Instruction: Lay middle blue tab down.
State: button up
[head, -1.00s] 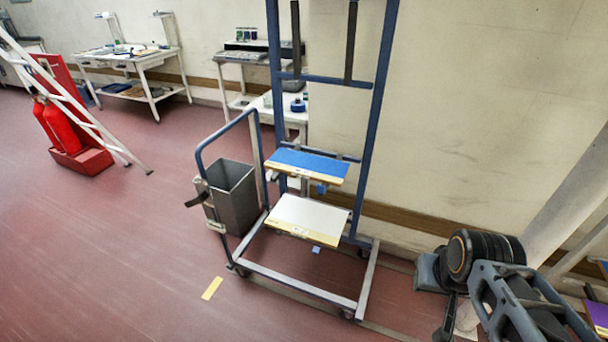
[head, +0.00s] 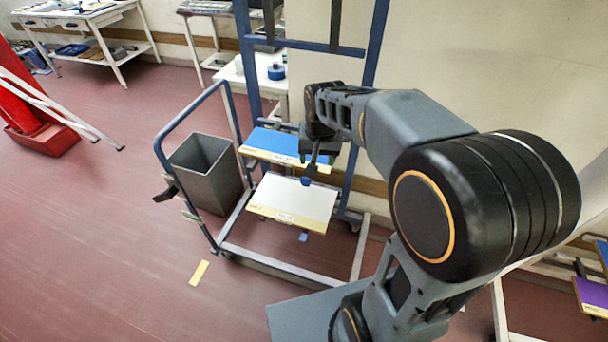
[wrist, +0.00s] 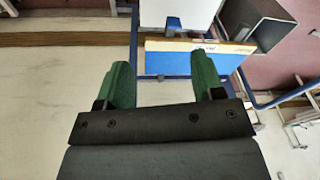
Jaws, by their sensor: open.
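A blue board (head: 272,143) with a pale yellow front edge sits on the trolley rack, above and behind a white board (head: 296,200). A blue tab (head: 306,181) sticks out from the blue board's front edge; in the wrist view this tab (wrist: 173,24) shows beyond the edge strip, against the white board. Another blue tab (head: 303,237) is below the white board's edge. My gripper (wrist: 163,62) is open and empty, its green fingers apart in front of the blue board's view. In the head view its fingers are hard to make out near the upper tab.
The blue rack frame (head: 374,45) rises beside the boards. A grey bin (head: 207,170) stands at the rack's left, by the curved handle. A work table with a blue roll (head: 277,72) is behind. Open floor lies to the left.

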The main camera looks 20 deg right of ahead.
aim_at(305, 178)
jog(key=w+f+m+g+p, duration=0.2)
jog(key=w+f+m, duration=0.1)
jog(key=w+f, duration=0.65)
jog(key=f, duration=0.4)
jog(key=w+f, duration=0.1)
jog(key=f, duration=0.3)
jog(key=f+p, duration=0.1)
jog(key=f, duration=0.2)
jog(key=shift+w+f, duration=0.4)
jog(key=c, duration=0.9)
jog(key=shift+c, duration=0.2)
jog(key=shift+f, duration=0.1)
